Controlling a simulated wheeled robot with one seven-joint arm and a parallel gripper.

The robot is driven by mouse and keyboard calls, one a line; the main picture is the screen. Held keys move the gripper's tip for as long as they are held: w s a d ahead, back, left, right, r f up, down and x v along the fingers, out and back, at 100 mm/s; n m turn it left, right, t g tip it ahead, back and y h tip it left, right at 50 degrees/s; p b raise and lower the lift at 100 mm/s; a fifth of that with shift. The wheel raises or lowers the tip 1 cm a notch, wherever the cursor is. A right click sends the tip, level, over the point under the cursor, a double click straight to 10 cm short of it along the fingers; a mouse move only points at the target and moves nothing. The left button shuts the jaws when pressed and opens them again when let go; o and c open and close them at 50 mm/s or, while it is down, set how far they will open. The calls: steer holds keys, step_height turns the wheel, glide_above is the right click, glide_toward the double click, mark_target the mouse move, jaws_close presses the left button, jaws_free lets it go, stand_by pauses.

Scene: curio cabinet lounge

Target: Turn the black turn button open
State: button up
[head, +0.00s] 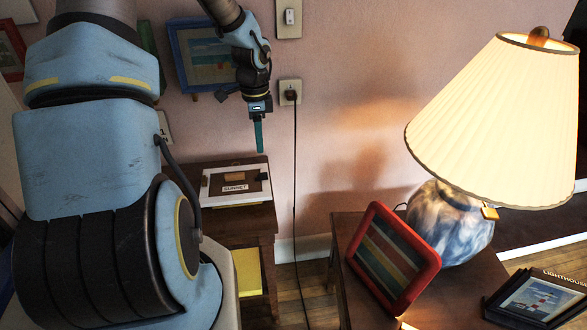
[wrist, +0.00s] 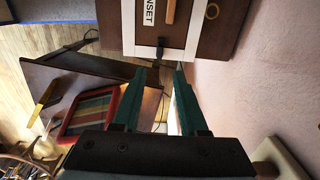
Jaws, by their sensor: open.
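A white frame (head: 236,200) lies face down on a small wooden cabinet, its brown back marked with a SUNSET label (head: 236,188). The black turn button (head: 262,177) is a small dark piece at the frame's right edge. In the wrist view the black turn button (wrist: 160,48) sits on the white border (wrist: 190,42), with its end over the brown back panel. My gripper (head: 258,135) is above the cabinet, its green fingers pointing down. In the wrist view my gripper (wrist: 160,78) is open and empty, its fingertips apart from the button, which appears just beyond the gap between them.
A pink wall with a plugged-in cord (head: 294,170) stands close behind. A table at the right holds a red frame (head: 415,262), a lit lamp (head: 495,120) and a lighthouse picture (head: 538,302). A yellow item (head: 247,272) sits lower in the cabinet. A blue frame (head: 181,60) hangs behind my arm.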

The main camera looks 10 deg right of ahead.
mark_target(261, 176)
step_height(261, 176, down, 11)
steer(key=shift+r+p, duration=0.1)
steer(key=shift+p, duration=0.85)
jaws_close()
